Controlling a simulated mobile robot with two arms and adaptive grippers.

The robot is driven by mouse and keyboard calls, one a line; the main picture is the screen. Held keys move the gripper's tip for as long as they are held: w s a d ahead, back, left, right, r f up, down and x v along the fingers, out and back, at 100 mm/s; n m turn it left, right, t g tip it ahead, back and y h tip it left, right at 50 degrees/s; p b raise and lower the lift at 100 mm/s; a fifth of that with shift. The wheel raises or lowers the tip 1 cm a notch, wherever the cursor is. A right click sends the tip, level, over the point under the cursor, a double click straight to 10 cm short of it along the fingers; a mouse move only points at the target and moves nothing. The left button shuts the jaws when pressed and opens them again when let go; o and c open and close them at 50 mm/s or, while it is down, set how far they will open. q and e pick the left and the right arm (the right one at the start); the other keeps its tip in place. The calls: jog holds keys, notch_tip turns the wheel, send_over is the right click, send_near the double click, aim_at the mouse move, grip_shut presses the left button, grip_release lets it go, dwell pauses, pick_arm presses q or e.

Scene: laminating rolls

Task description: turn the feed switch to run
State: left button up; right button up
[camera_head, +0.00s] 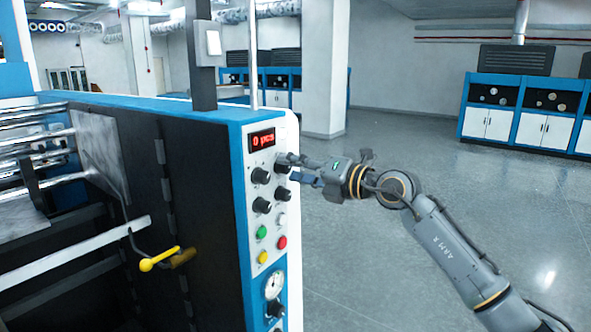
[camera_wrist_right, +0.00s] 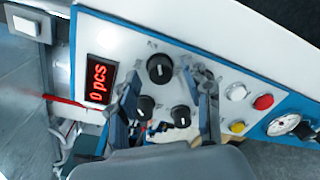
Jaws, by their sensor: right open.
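The control panel (camera_head: 250,190) on the end of the blue and white machine carries several black knobs, one of them the upper-left knob (camera_head: 261,175). I cannot read the labels, so I cannot tell which is the feed switch. My right gripper (camera_head: 290,168) is open at the panel's upper right side. In the right wrist view its two fingers (camera_wrist_right: 168,88) stand apart, with a lower-left knob (camera_wrist_right: 145,107) and a lower-right knob (camera_wrist_right: 181,115) showing between them. An upper knob (camera_wrist_right: 160,68) lies just beyond. I cannot tell whether a finger touches any knob. My left gripper is not in view.
A red display (camera_head: 262,139) above the knobs reads "0 pcs". Green (camera_head: 262,232), red (camera_head: 282,242), yellow (camera_head: 263,257) and white (camera_head: 282,220) buttons sit below, then a gauge (camera_head: 273,285). A yellow-handled lever (camera_head: 160,260) sticks out left. The floor at right is clear.

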jog(key=v, duration=1.2)
